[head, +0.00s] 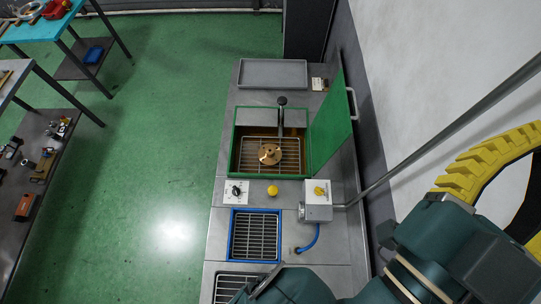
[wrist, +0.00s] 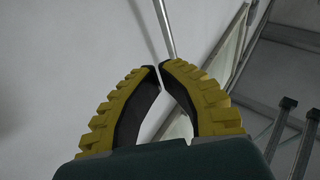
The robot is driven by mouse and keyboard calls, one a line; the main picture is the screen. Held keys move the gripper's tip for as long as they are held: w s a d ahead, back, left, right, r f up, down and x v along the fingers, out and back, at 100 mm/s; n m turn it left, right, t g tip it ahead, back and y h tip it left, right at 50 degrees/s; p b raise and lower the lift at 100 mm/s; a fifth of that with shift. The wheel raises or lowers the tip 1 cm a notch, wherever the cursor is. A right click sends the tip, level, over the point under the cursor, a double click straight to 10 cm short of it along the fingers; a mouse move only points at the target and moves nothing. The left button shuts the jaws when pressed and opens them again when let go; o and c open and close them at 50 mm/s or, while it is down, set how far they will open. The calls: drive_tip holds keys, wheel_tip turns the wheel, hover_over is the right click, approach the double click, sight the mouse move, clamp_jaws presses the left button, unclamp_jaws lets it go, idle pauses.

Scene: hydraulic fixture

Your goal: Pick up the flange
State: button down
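The flange (head: 270,154) is a brass-coloured round piece with a raised centre. It lies on a wire rack in the green-framed basin (head: 235,140) in the head view. My gripper (head: 488,160) is at the right edge of the head view, far from the flange and off to its right. In the wrist view my gripper (wrist: 159,66) has two yellow ribbed fingers with dark inner faces. Their tips come together with nothing held between them. The wrist view faces a pale wall and does not show the flange.
An open green lid (head: 331,122) stands at the basin's right side. A black-topped post (head: 281,103) rises at its back edge. A grey tray (head: 272,73) is behind it. In front are a switch box (head: 318,198), a yellow knob (head: 272,190) and a blue-framed basin (head: 233,235).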

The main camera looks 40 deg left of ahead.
drive_tip(key=shift+w+a, duration=0.1)
drive_tip(key=shift+w, duration=0.05)
drive_tip(key=c, duration=1.7)
unclamp_jaws()
drive_tip(key=o, duration=1.3)
drive_tip(key=shift+o, duration=0.2)
